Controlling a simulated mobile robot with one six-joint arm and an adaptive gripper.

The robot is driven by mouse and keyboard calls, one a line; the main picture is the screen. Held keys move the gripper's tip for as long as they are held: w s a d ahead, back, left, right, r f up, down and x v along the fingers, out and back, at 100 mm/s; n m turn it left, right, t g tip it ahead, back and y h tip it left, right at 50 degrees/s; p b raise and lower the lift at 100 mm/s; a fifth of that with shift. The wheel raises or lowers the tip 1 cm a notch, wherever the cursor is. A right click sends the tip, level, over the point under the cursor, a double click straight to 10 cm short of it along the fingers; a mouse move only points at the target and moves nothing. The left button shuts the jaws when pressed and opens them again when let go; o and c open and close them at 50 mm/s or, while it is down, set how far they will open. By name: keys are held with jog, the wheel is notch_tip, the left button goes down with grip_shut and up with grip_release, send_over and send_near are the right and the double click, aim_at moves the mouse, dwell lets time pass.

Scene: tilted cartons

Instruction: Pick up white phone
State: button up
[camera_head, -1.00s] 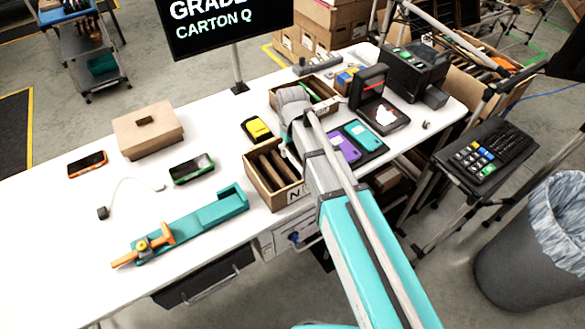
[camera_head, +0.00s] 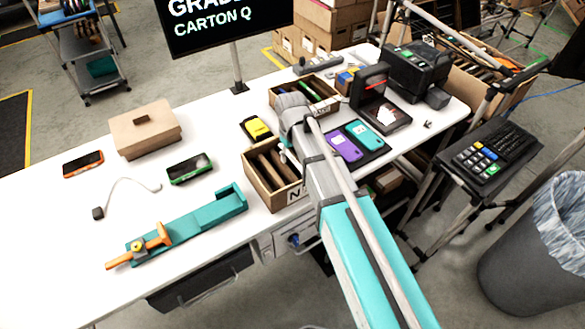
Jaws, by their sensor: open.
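I cannot make out a white phone for certain. A white patch (camera_head: 386,115) shows on the dark stand at the table's right, but I cannot tell what it is. Other phones lie on the white table (camera_head: 60,225): an orange-edged one (camera_head: 83,164), a green-edged one (camera_head: 190,169), a yellow one (camera_head: 256,129), a purple one (camera_head: 343,147) and a teal one (camera_head: 365,134). My arm reaches over the table, its wrist above the area between two open cartons.
The near open carton (camera_head: 272,195) with dark dividers and the far open carton (camera_head: 322,108) flank my wrist. A closed cardboard box (camera_head: 146,138), a teal fixture with an orange clamp (camera_head: 190,226) and a cable (camera_head: 125,183) lie to the left. A screen (camera_head: 222,25) stands behind.

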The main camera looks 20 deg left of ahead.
jog(key=shift+f+b, duration=0.85)
jog(key=shift+f, duration=0.25)
grip_shut()
